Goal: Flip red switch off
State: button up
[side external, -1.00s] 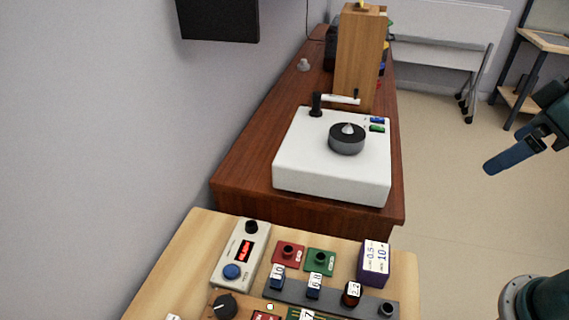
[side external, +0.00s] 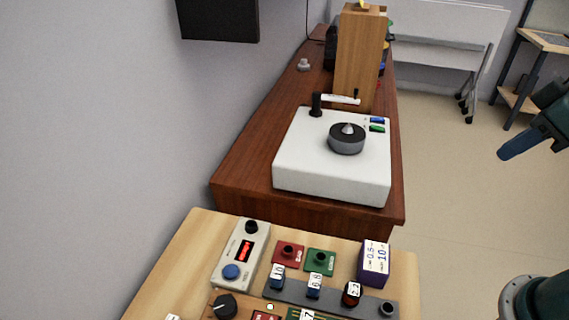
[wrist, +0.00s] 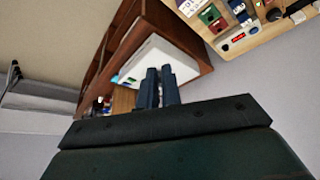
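I cannot clearly make out a red switch in either view. A red panel (side external: 288,254) with a black round part stands on the light wooden bench, next to a green panel (side external: 320,262). A smaller red piece (side external: 266,316) shows at the bottom edge of the side view, partly cut off. My gripper (side external: 503,155) is at the right of the side view, over the floor and well away from the bench. In the wrist view its two dark blue fingers (wrist: 160,72) are together with nothing seen between them.
A light grey meter (side external: 258,238) with a lit red display stands on the wooden bench (side external: 177,250). A purple box (side external: 374,264) is at its right. A white turntable (side external: 290,165) stands on the brown cabinet behind.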

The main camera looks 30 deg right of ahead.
jog(key=w+a+n, duration=0.2)
jog(key=w+a+n+g, duration=0.1)
jog(key=w+a+n, duration=0.1)
jog(key=w+a+r+n+g, duration=0.1)
jog(key=w+a+n, duration=0.1)
jog(key=w, duration=0.1)
jog(key=shift+a+n+y, duration=0.3)
jog(key=shift+y, duration=0.1)
grip_shut()
jog(key=n+g+h, duration=0.2)
jog(key=n+g, duration=0.2)
jog(key=n, duration=1.5)
send_over(269, 314)
jog(key=a, duration=0.2)
notch_tip(269, 314, down, 17)
jog(key=shift+f, duration=0.1)
jog(key=f, duration=0.4)
jog(key=s+d+f, duration=0.1)
jog(key=f, duration=0.9)
jog(key=shift+s+d, duration=0.15)
jog(key=shift+d, duration=0.05)
